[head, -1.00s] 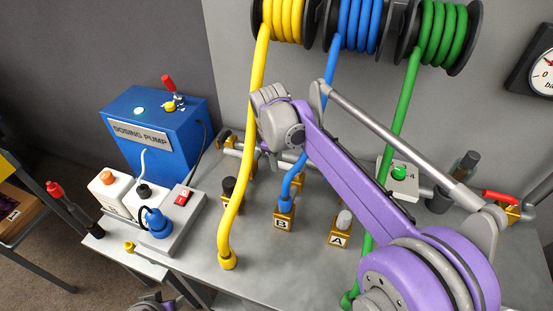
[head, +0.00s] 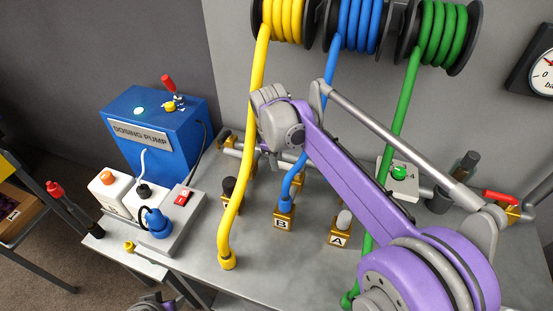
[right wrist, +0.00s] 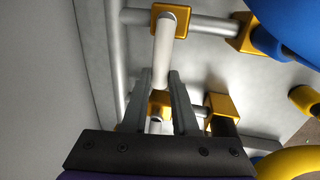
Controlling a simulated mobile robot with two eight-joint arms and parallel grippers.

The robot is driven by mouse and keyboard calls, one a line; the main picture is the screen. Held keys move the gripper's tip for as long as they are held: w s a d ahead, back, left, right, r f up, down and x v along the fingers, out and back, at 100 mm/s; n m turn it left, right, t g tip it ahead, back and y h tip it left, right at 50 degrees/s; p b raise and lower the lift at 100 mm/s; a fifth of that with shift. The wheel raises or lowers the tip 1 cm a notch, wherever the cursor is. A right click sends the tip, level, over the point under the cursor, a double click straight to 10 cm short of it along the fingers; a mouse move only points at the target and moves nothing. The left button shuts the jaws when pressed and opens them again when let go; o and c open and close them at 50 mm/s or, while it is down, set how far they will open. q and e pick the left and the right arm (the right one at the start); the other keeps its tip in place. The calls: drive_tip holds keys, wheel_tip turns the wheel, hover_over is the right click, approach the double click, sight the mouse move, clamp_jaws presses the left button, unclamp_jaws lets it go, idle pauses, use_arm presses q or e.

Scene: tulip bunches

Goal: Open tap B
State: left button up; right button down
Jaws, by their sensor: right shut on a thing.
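A gold block labelled B (head: 283,223) stands on the grey bench, with the blue hose (head: 294,178) plugged into its top. Behind it, my right gripper (head: 271,160) reaches down near the pipe, with its fingers mostly hidden by my wrist. In the right wrist view, my right gripper (right wrist: 160,88) is shut on a pale grey bar-shaped handle (right wrist: 165,48) that runs from a gold fitting (right wrist: 173,14). I cannot read a label on that fitting. My left gripper's fingers are not in view.
The yellow hose (head: 234,204) hangs just left of the right gripper; the green hose (head: 396,117) passes behind my right arm. Block A (head: 340,238) stands right of B. A blue dosing pump (head: 155,120) and white bottles stand at the left. A red lever (head: 500,197) is at the right.

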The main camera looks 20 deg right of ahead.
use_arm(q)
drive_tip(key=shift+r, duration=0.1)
use_arm(e)
drive_tip(key=shift+w, duration=0.1)
drive_tip(key=shift+w+d+r+m+p, duration=0.1)
drive_tip(key=shift+w+d+m+p, duration=0.25)
drive_tip(key=shift+m, duration=0.65)
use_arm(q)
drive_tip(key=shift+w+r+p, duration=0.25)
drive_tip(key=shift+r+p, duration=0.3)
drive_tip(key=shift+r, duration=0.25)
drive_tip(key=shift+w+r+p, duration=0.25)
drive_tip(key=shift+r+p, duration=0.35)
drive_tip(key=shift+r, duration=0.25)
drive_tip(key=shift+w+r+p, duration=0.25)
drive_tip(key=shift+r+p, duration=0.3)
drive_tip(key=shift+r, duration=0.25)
use_arm(e)
drive_tip(key=d+m+g, duration=0.1)
drive_tip(key=d+m, duration=0.2)
drive_tip(key=m, duration=0.5)
drive_tip(key=w+d+m+g, duration=0.1)
drive_tip(key=d+m, duration=0.3)
drive_tip(key=m, duration=0.4)
drive_tip(key=shift+w+d+g+h, duration=0.2)
drive_tip(key=shift+d+g+h, duration=0.1)
drive_tip(key=shift+g, duration=0.2)
drive_tip(key=c, duration=0.7)
unclamp_jaws()
drive_tip(key=shift+s, duration=0.1)
